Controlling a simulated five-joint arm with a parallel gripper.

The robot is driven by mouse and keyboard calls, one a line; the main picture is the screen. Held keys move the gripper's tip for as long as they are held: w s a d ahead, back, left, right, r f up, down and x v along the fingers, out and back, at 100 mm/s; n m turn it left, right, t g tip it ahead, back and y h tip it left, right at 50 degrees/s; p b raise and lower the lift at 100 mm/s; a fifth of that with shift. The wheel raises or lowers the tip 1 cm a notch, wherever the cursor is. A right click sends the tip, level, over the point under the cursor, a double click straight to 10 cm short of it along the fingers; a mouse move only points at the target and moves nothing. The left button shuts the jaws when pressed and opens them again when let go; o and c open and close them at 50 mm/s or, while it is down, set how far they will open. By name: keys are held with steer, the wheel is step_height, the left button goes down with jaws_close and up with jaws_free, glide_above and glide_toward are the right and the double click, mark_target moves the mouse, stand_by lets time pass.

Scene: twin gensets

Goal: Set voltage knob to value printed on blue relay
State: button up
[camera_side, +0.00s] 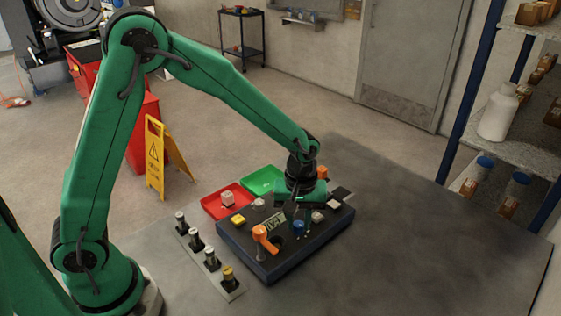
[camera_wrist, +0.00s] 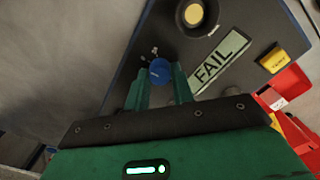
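My gripper (camera_side: 302,222) points down over the dark panel (camera_side: 285,262). In the wrist view its two green fingers (camera_wrist: 161,76) stand apart, with a round blue piece (camera_wrist: 160,71) between or just beyond their tips. Whether they touch it is unclear. The blue piece also shows below my gripper in the side view (camera_side: 298,227); I cannot tell if it is a knob or the relay, and no printed value is readable. A display reading FAIL (camera_wrist: 221,62) lies beside it. A round cream-topped part (camera_wrist: 193,13) is nearby. No knob is readably labelled voltage.
An orange lever (camera_side: 262,237) rises from the panel's front. A yellow block (camera_side: 238,219) sits on the panel. A red tray (camera_side: 213,208) with a pale block and a green tray (camera_side: 262,181) stand behind. A strip with several capped parts (camera_side: 229,283) lies left. The table's right is clear.

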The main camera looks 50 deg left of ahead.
steer(key=c, duration=0.4)
steer(key=shift+o, duration=0.2)
steer(key=shift+m, duration=0.5)
steer(key=m, duration=0.3)
steer(key=shift+m, duration=0.3)
steer(key=shift+r+m, duration=0.1)
steer(key=shift+m, duration=2.1)
steer(key=o, duration=1)
